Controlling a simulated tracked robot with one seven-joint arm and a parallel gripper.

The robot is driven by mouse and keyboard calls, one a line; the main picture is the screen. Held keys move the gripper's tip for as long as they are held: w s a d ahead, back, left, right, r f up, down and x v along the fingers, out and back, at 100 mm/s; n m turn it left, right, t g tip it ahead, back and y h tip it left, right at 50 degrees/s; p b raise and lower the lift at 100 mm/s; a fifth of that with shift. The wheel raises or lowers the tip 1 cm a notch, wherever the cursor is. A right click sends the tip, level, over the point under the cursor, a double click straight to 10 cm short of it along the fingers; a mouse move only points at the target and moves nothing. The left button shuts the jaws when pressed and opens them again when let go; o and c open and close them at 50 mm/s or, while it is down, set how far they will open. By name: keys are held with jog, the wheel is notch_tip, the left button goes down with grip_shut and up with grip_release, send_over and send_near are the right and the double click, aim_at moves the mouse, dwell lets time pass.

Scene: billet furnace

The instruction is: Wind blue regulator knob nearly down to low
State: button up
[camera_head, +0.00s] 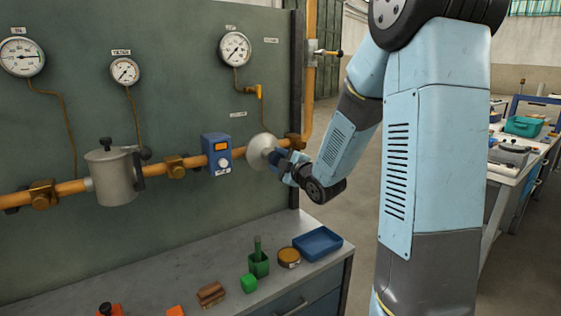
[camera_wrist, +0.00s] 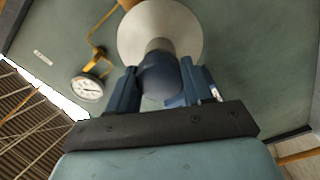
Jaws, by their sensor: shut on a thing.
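The blue regulator knob (camera_wrist: 159,80) sits between the two fingers of my gripper (camera_wrist: 160,72) in the wrist view. A short grey neck joins it to the pale round regulator body (camera_wrist: 178,27). In the head view the regulator body (camera_head: 262,150) is on the orange pipe at the right side of the green panel. My gripper (camera_head: 280,160) reaches it from the right and is shut on the knob, which is mostly hidden there by the fingers. I cannot make out any low mark or the knob's turn position.
A blue box with an orange display (camera_head: 217,153) is just left of the regulator. A grey canister (camera_head: 114,177) and several gauges are on the panel.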

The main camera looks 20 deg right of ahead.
dwell(0.4)
jog(key=o, duration=1)
jog(key=shift+o, duration=0.2)
jog(key=shift+s, duration=0.1)
